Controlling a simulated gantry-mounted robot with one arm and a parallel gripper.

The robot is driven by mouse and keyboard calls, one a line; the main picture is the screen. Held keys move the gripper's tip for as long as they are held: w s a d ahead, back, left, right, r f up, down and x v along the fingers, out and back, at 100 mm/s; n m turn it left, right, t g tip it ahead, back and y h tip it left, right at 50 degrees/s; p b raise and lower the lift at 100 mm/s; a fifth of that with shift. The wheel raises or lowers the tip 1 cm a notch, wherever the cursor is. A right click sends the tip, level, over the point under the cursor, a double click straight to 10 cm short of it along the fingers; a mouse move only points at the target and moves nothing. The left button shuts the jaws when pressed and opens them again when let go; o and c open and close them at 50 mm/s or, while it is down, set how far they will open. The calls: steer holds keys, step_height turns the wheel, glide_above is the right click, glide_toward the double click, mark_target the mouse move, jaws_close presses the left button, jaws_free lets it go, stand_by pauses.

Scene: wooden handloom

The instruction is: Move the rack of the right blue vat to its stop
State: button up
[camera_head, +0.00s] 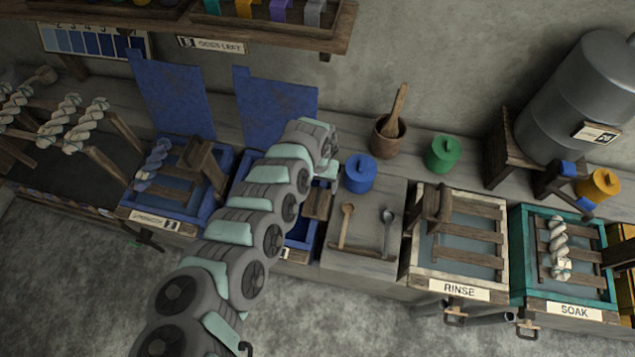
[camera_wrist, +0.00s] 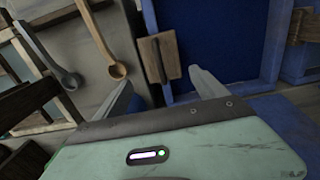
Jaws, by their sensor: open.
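The right blue vat (camera_head: 300,240) stands left of centre in the head view, mostly hidden behind my arm, with its blue lid raised behind it (camera_head: 275,112). A wooden part of its rack (camera_head: 318,203) shows at the vat's right side. In the wrist view, a small wooden board with a dark handle bar (camera_wrist: 158,58) lies by the vat's blue rim, and the vat's dark blue inside (camera_wrist: 215,35) is beyond it. My gripper (camera_wrist: 160,82) is open, with its fingers on either side of the board's near end. I cannot tell whether they touch it. Most of the rack is hidden.
A wooden ladle (camera_head: 346,226) and a grey ladle (camera_head: 387,230) lie just right of the vat, with a blue jar (camera_head: 359,173) behind. The left blue vat (camera_head: 165,213) with yarn stands left. Rinse (camera_head: 447,283) and soak (camera_head: 570,310) vats stand right.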

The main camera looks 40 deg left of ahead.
mark_target(318, 196)
step_height(318, 196, down, 9)
steer(key=b, duration=0.4)
steer(key=shift+b, duration=0.4)
steer(key=shift+f, duration=0.1)
steer(key=shift+f, duration=0.3)
steer(key=shift+c, duration=0.3)
jaws_close()
steer(key=shift+r, duration=0.1)
